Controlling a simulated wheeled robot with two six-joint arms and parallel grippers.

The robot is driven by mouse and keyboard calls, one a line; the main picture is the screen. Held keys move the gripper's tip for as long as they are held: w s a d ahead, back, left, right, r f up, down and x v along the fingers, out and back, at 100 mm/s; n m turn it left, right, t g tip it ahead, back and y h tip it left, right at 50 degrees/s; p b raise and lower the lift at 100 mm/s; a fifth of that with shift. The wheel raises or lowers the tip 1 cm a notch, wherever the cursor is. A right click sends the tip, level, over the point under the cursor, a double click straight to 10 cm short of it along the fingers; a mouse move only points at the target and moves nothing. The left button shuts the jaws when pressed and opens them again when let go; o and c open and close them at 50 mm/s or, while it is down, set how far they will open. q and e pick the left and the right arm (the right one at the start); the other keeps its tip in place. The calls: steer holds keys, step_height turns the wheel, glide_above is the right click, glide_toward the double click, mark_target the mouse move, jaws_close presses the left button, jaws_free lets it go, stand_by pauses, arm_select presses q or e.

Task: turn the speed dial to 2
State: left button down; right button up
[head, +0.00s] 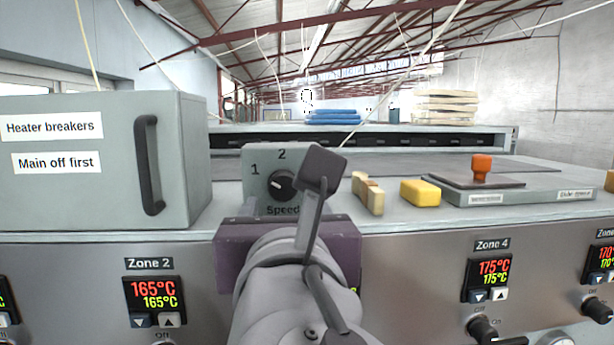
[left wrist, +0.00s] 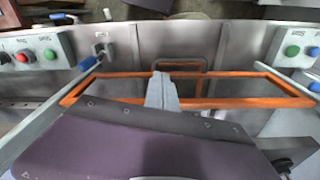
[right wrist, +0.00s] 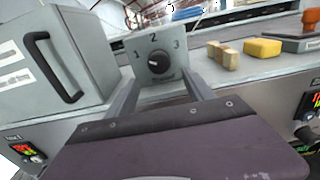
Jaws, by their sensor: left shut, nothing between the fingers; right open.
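The speed dial (head: 283,185) is a black round knob on a small grey box, with 1 at left, 2 at top and 3 at right. It also shows in the right wrist view (right wrist: 159,63), where its white mark points left, toward 1. My right gripper (right wrist: 165,92) is open, its fingers apart below and in front of the dial, with nothing between them. In the head view my right arm hides the lower right of the dial box and the 3. My left gripper (left wrist: 161,90) is shut and empty, over an orange frame (left wrist: 232,101), away from the dial.
A grey breaker cabinet (head: 175,190) with a dark handle stands left of the dial. Wooden pieces (head: 367,193), a yellow block (head: 420,193) and an orange-knobbed plate (head: 481,171) lie to the right. Control boxes with coloured buttons (left wrist: 22,57) show in the left wrist view.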

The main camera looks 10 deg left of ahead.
mark_target(283, 190)
steer(key=p+x, duration=0.3)
steer(key=x, duration=0.5)
steer(key=shift+w+a+r+p, duration=0.1)
steer(key=shift+r+p, duration=0.05)
steer(key=shift+p, duration=0.2)
steer(key=shift+s+r, duration=0.1)
steer(key=shift+s, duration=0.35)
steer(key=shift+s+d, duration=0.15)
steer(key=shift+d, duration=0.05)
steer(key=c, duration=0.4)
arm_select(q)
steer(key=r, duration=0.2)
steer(key=s+r, duration=0.1)
steer(key=r, duration=0.1)
steer(key=shift+s+d, duration=0.2)
arm_select(e)
jaws_close()
